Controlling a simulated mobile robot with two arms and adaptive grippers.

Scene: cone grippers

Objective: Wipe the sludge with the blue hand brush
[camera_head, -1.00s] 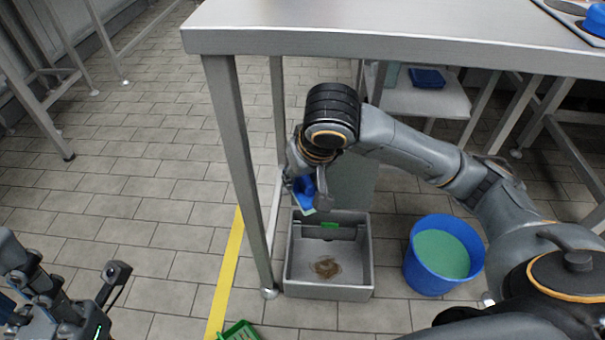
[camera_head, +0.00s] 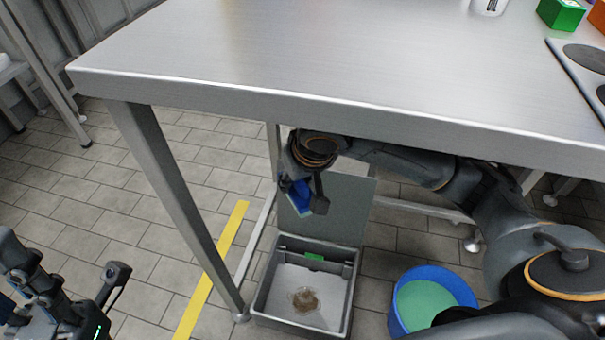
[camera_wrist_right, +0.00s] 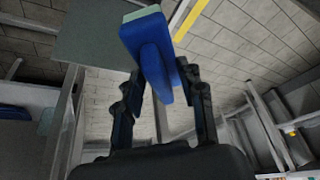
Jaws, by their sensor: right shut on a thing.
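The blue hand brush (camera_head: 297,194) is held in my right gripper (camera_head: 308,196) under the table. In the right wrist view the brush (camera_wrist_right: 152,50) sits between the two fingers of the gripper (camera_wrist_right: 163,85), which are shut on its handle. Its pale edge faces away from the gripper. The brown sludge (camera_head: 304,300) lies on the floor of a grey open box (camera_head: 345,318), below and apart from the brush. My left gripper (camera_head: 85,300) is at the lower left, far from the box, with its fingers spread and nothing seen between them.
A steel table (camera_head: 300,65) spans above my right arm, and its leg (camera_head: 175,195) stands left of the box. A blue bucket (camera_head: 395,318) with green liquid (camera_head: 425,298) stands right of the box. A yellow line (camera_head: 212,270) runs along the tiled floor.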

